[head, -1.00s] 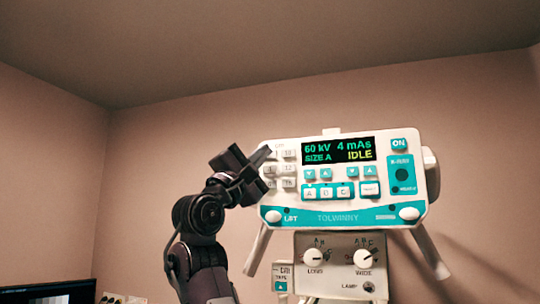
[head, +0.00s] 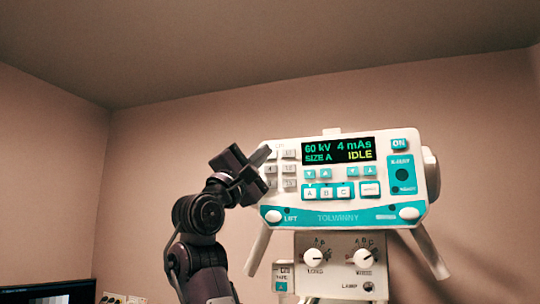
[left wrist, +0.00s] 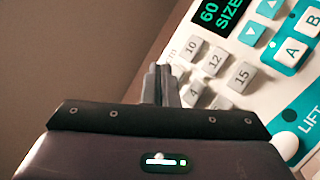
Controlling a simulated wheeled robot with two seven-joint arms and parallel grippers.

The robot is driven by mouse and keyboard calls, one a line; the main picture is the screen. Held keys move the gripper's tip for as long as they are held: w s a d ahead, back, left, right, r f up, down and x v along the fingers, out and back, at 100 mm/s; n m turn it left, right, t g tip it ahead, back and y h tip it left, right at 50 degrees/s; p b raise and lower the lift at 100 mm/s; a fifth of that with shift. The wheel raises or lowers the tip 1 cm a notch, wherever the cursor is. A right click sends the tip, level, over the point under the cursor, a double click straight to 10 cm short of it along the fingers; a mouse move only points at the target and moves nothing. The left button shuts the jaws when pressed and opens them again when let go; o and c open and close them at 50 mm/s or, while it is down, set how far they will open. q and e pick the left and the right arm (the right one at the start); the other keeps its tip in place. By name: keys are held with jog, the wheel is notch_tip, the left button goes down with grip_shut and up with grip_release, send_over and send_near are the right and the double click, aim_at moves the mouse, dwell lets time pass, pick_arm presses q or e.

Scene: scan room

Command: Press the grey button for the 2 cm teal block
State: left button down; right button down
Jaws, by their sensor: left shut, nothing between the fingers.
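The white control panel (head: 350,205) carries a keypad of grey number buttons at its left. In the left wrist view I read buttons 10 (left wrist: 192,47), 12 (left wrist: 215,62), 15 (left wrist: 243,75) and 4 (left wrist: 194,93). The upper-left button (head: 272,154) shows only partly and I cannot read its number; in the left wrist view my fingers hide that spot. My left gripper (head: 262,154) is shut and empty, its tips at the keypad's upper-left corner; I cannot tell whether they touch. It also shows in the left wrist view (left wrist: 160,72). No teal block shows.
The display (head: 338,150) reads 60 kV, 4 mAs, SIZE A, IDLE. Teal arrow keys and keys A, B, C (head: 327,191) lie right of the keypad. A lower box with two knobs (head: 340,258) hangs below. A dark monitor (head: 48,292) stands at lower left.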

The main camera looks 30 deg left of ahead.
pick_arm(q)
jog(key=shift+w+h, duration=0.1)
jog(key=shift+h, duration=0.2)
jog(key=shift+w+a, duration=0.1)
jog(key=shift+w, duration=0.2)
jog(key=shift+w+a, duration=0.1)
jog(key=shift+w, duration=0.25)
dwell(1.0)
jog(key=shift+s+d+b, duration=0.2)
jog(key=shift+s+b, duration=0.55)
jog(key=shift+b, duration=0.15)
